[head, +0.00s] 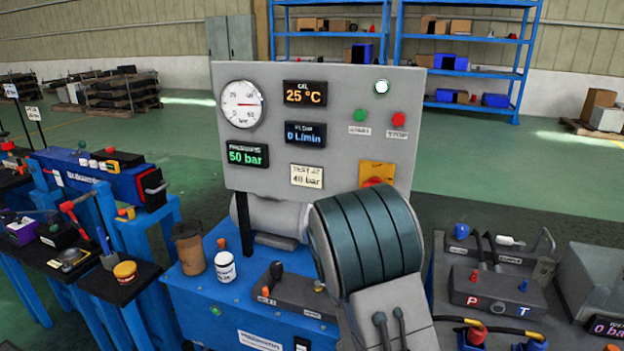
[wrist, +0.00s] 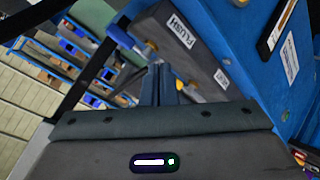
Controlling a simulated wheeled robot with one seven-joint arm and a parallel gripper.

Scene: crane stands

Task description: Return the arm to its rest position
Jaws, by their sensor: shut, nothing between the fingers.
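My arm shows in the head view as a large teal-banded grey body in the middle foreground, in front of the grey panel (head: 245,170). It hides part of the panel's lower right and of the blue bench (head: 190,298). I cannot make out my fingers in the head view. In the wrist view my gripper (wrist: 160,72) has its two dark fingers together, with nothing between them. Beyond the fingers is a dark block with a FLUSH label (wrist: 182,32), beside a blue surface (wrist: 235,55). The fingers look apart from the block.
The panel carries a round gauge (head: 241,104), a 50 bar display (head: 248,154) and a red button (head: 397,119). A brown container (head: 188,250) and a white jar (head: 225,267) stand on the bench. A dark block with P and T ports (head: 497,296) is at right. Green floor lies behind.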

